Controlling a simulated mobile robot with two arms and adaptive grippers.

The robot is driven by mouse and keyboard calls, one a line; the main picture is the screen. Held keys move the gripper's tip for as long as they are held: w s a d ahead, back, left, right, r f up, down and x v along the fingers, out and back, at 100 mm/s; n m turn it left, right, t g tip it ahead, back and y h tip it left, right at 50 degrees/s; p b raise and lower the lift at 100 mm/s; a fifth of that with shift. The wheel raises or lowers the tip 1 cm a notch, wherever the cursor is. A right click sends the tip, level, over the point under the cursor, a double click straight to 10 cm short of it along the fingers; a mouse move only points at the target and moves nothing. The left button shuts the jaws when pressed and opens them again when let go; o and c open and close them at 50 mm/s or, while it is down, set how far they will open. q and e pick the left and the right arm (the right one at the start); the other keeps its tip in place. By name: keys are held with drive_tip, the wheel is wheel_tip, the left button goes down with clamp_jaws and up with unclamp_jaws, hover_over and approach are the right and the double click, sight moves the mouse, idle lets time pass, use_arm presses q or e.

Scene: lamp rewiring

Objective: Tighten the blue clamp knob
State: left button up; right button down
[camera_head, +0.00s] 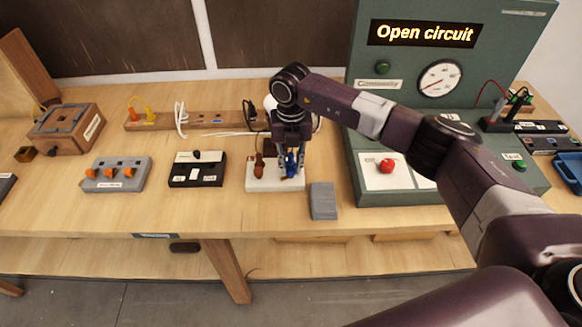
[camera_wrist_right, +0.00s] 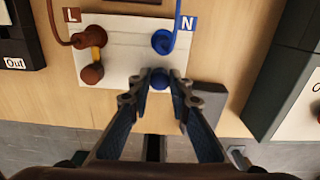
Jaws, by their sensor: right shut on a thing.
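The blue clamp knob (camera_wrist_right: 159,80) sits at the lower right of the white terminal block (camera_wrist_right: 118,57) in the right wrist view. My right gripper (camera_wrist_right: 160,75) is shut on it, one finger on each side. In the head view the right gripper (camera_head: 290,168) reaches down over the right half of the white block (camera_head: 262,184) and hides most of the knob. A blue wire with an N tag (camera_wrist_right: 187,23) runs to a blue terminal (camera_wrist_right: 163,42) just above the knob. A brown knob (camera_wrist_right: 92,73) and brown wire with an L tag are on the left. My left gripper is not visible.
A black switch box (camera_head: 197,178) stands left of the block and a grey slab (camera_head: 323,201) lies close on its right. The green test panel (camera_head: 400,60) reads "Open circuit". Bare wood shows along the table's front edge.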

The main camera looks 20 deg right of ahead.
drive_tip(key=m+b, duration=0.1)
drive_tip(key=m, duration=0.4)
drive_tip(key=shift+m, duration=0.3)
drive_tip(key=m, duration=0.6)
drive_tip(key=shift+b, duration=0.3)
drive_tip(key=m, duration=0.5)
drive_tip(key=shift+r+m, duration=0.1)
drive_tip(key=shift+m, duration=0.3)
drive_tip(key=m+p, duration=0.1)
drive_tip(key=m, duration=0.5)
drive_tip(key=shift+s, duration=0.1)
drive_tip(key=c, duration=2)
unclamp_jaws()
drive_tip(key=shift+c, duration=0.2)
